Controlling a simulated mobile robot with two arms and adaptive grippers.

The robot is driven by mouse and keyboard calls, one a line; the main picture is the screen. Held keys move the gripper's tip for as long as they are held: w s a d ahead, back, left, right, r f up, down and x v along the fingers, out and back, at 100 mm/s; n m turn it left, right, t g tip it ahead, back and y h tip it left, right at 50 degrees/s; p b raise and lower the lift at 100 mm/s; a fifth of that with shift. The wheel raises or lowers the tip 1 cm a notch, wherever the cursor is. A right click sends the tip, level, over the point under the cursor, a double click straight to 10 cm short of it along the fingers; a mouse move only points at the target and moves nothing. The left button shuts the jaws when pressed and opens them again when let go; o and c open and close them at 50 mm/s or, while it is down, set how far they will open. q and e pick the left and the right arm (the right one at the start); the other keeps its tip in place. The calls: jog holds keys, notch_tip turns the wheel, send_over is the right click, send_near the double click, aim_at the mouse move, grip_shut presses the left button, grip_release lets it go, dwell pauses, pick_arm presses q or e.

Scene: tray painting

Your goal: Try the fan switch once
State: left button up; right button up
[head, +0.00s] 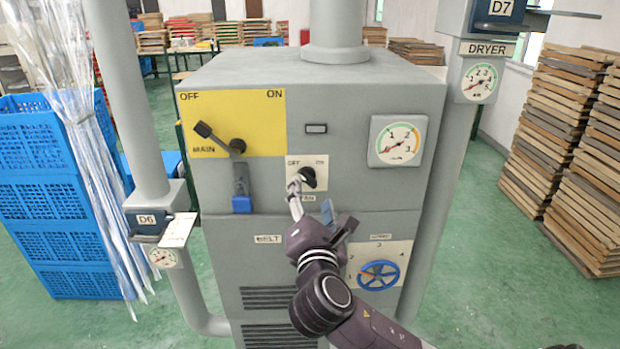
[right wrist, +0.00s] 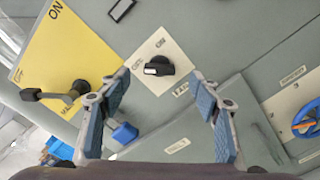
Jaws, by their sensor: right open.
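The fan switch (head: 308,178) is a black rotary knob on a cream plate marked OFF and ON, on the front of the grey cabinet (head: 240,240). Its pointer appears to lean to the upper left, toward OFF. In the right wrist view the knob (right wrist: 158,66) has a white mark at its left end. My right gripper (head: 314,203) is open in front of the plate. In the right wrist view its blue-padded fingers (right wrist: 160,82) stand apart, with the knob showing between and beyond the tips. I cannot tell contact. My left gripper is not in view.
A main lever (head: 218,138) on a yellow panel and a blue-ended handle (head: 241,190) are left of the switch. A blue handwheel (head: 378,275) is lower right, a gauge (head: 398,141) upper right. Pipes flank the cabinet; blue crates (head: 40,190) stand left, stacked boards (head: 565,150) right.

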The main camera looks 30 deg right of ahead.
aim_at(310, 180)
jog(key=p+x, duration=0.1)
jog(key=x, duration=0.4)
jog(key=shift+w+p, duration=0.4)
jog(key=shift+w+d, duration=0.35)
jog(key=shift+w+f, duration=0.1)
jog(key=shift+w, duration=0.05)
jog(key=shift+c, duration=0.4)
jog(key=c, duration=1.1)
